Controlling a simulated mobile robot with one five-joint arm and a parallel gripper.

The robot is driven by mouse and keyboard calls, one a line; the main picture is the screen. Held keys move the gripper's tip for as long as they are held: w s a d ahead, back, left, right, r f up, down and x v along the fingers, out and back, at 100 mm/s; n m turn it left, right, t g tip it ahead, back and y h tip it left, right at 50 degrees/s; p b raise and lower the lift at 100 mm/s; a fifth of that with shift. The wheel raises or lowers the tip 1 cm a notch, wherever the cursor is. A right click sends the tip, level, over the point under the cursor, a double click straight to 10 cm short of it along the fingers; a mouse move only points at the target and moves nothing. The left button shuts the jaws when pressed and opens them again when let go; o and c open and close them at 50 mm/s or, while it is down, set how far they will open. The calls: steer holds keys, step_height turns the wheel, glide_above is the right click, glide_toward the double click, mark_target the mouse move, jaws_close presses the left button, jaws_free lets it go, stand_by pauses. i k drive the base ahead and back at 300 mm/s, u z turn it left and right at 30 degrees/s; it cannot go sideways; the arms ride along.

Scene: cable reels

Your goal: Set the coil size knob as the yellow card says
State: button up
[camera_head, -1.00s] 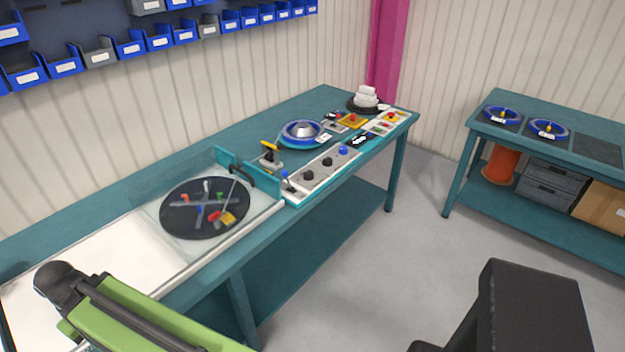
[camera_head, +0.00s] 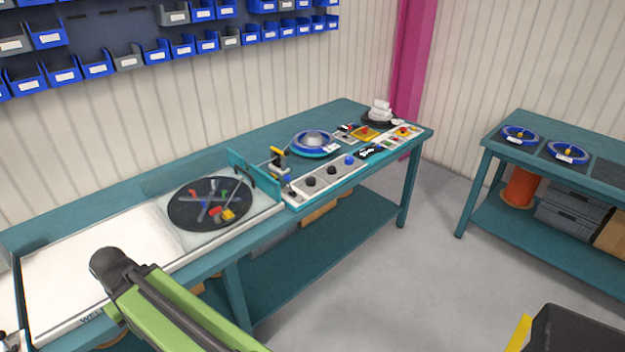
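A pale control strip (camera_head: 322,188) runs along the front edge of the teal bench. It carries two black knobs, a nearer one (camera_head: 310,181) and a farther one (camera_head: 331,170), and a blue knob or button (camera_head: 349,160). I cannot tell which is the coil size knob; their labels and pointers are too small to read. No card is clearly readable as the yellow card. A yellow strip (camera_head: 519,334) shows at the lower right, cut off by the picture edge.
A turntable (camera_head: 210,203) with coloured parts sits left of the strip behind a clear guard. A blue reel (camera_head: 315,144) and a yellow plate with a red button (camera_head: 365,132) stand farther along. A second bench (camera_head: 485,142) holds blue reels. Grey floor between the benches is clear.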

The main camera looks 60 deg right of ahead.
mark_target(311, 182)
steer(key=z, duration=0.05)
steer(key=i, duration=0.9)
steer(key=u, duration=0.1)
